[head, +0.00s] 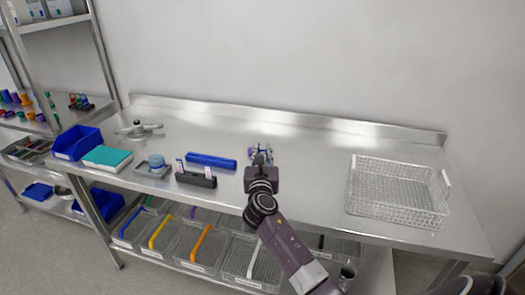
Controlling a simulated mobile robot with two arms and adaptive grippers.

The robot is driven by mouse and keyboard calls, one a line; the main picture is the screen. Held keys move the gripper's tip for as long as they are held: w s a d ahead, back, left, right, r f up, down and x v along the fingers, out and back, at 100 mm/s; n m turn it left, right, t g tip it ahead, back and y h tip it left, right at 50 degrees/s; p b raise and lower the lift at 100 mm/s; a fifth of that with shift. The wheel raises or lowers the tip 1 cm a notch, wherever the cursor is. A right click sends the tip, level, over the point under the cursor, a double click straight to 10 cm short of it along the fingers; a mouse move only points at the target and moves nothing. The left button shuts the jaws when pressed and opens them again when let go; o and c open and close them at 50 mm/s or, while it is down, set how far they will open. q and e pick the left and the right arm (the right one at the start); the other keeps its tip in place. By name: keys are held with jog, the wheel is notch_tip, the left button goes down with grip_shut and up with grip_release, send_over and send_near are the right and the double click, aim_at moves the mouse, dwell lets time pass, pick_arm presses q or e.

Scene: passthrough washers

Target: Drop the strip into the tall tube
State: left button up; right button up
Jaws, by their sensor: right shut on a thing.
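My right gripper (261,152) is over the middle of the steel bench, pointing away from me. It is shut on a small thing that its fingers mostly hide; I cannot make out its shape. A black rack (196,180) stands to its left near the front edge. Two slim pale tubes with purple marks stand upright in it, a left one (179,165) and a right one (207,171); I cannot tell which is taller. The gripper is apart from the rack. My left gripper is not in view.
A blue bar (211,161) lies behind the rack. To the left are a small tray (140,170) with a blue cup (156,161), a teal box (107,158) and a blue bin (78,142). A wire basket (397,194) sits at right. The bench between gripper and basket is clear.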

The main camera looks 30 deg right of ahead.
dwell(0.3)
jog(key=o, duration=1.3)
jog(key=shift+r+p, duration=3.55)
jog(key=shift+p, duration=0.45)
jog(key=shift+f, duration=0.15)
